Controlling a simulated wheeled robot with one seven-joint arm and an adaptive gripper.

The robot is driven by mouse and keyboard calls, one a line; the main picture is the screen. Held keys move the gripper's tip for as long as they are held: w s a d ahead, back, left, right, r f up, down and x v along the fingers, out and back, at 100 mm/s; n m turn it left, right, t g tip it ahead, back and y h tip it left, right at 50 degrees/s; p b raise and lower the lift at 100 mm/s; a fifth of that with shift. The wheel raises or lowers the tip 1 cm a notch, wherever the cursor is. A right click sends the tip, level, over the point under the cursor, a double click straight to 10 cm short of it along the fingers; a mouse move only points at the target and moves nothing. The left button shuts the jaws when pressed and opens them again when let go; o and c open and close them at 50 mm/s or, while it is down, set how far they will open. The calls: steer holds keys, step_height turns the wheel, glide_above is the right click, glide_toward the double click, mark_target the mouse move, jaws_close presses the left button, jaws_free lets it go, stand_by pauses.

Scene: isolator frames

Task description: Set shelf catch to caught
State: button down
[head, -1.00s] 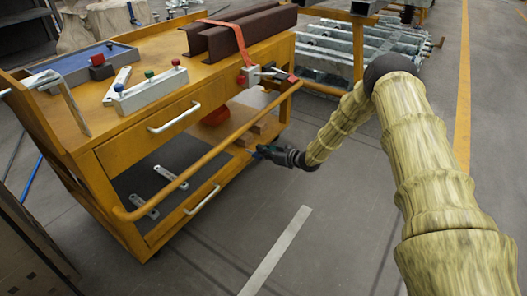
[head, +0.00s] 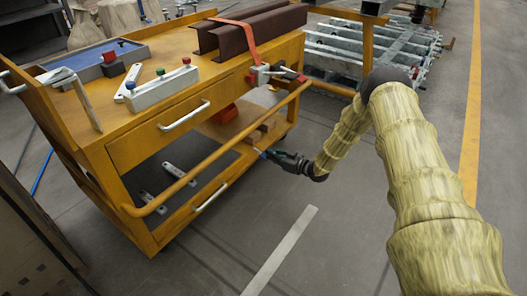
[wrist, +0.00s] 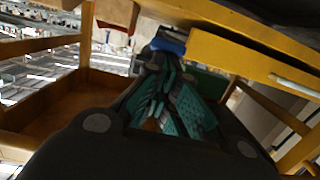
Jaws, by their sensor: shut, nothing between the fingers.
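The orange trolley (head: 135,150) stands at the left in the head view, with a lower shelf under its drawer. My gripper (head: 266,153) is low at the trolley's right end, beside that shelf. In the wrist view my gripper (wrist: 161,62) is shut, its teal finger pads drawn together with nothing held. A small blue part (wrist: 168,43) shows just past the fingertips, near a yellow trolley bar (wrist: 235,55). I cannot tell whether it is the shelf catch or whether the fingers touch it. The catch's position cannot be made out.
The trolley's orange rail (head: 215,148) runs above and left of my gripper. Wooden blocks (head: 262,133) lie on the lower shelf. A red strap (head: 249,40) with a buckle crosses brown beams (head: 235,38) on top. The floor (head: 345,225) in front is clear.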

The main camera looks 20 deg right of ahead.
steer(key=shift+f+p, duration=0.3)
steer(key=shift+f, duration=0.9)
steer(key=shift+s, duration=0.1)
steer(key=p+v, duration=0.7)
steer(key=v, duration=0.4)
steer(key=shift+s+d+r, duration=0.15)
steer(key=shift+d+r, duration=0.1)
steer(key=shift+d, duration=0.05)
steer(key=shift+a, duration=0.15)
